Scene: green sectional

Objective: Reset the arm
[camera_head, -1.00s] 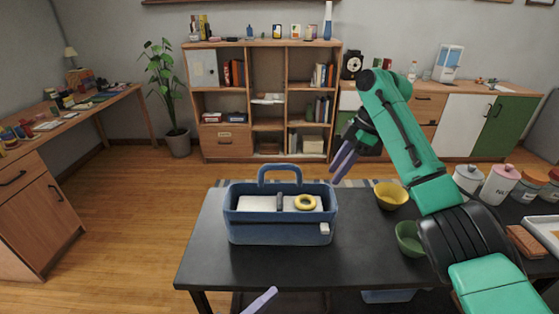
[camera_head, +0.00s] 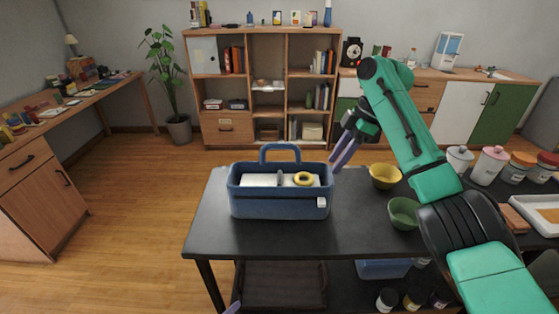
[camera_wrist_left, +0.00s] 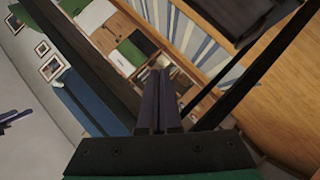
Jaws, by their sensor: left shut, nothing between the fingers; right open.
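My left gripper (camera_head: 234,307) shows only as a purple fingertip at the bottom edge of the head view. In the left wrist view its two fingers (camera_wrist_left: 159,75) lie together, shut with nothing between them. My right gripper (camera_head: 340,158) hangs open and empty, fingers pointing down and left, just right of the blue toolbox (camera_head: 278,207) in the picture. The right arm is bent, its green links coming in from the lower right. The toolbox stands upright on the black table (camera_head: 275,235) and holds a yellow ring (camera_head: 303,179).
A yellow bowl (camera_head: 385,177) and a green bowl (camera_head: 403,213) stand on the table near my right arm. Several lidded jars (camera_head: 490,166) stand at the right. A blue bin (camera_head: 383,269) is on the shelf below. Wooden floor is free left of the table.

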